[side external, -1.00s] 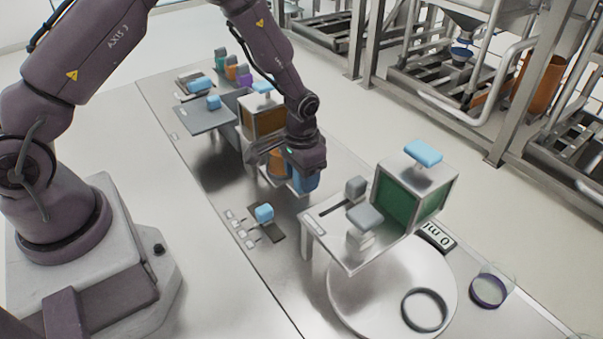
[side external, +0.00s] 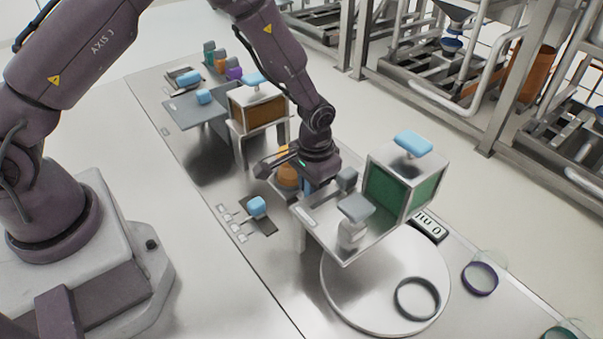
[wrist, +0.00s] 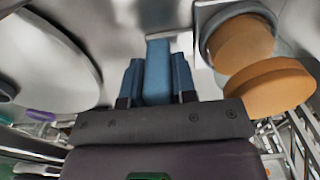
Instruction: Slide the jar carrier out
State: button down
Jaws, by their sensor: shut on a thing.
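My gripper (side external: 318,168) points down between the brown-fronted box and the green-fronted box. In the wrist view, its two blue fingers (wrist: 157,88) are shut on an upright blue handle (wrist: 157,55). The jar carrier (wrist: 203,18) is a grey holder beside the handle; an orange jar lid (wrist: 242,42) sits inside its rim. Another orange disc (wrist: 270,88) is closer to the wrist camera. In the side view, an orange jar (side external: 288,177) stands just left of my gripper. The arm hides most of the carrier and handle there.
The brown-fronted box (side external: 258,110) stands behind left. The green-fronted box (side external: 400,185) and its raised platform (side external: 325,225) are close to my gripper on the right. A round white disc (side external: 360,300) lies under that platform. A blue knob (side external: 257,207) stands at front left.

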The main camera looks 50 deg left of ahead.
jog(key=shift+d, duration=0.35)
jog(key=c, duration=0.9)
grip_release()
jog(key=shift+a+r, duration=0.1)
jog(key=shift+r, duration=0.1)
notch_tip(320, 180, up, 13)
jog(key=shift+f, duration=0.2)
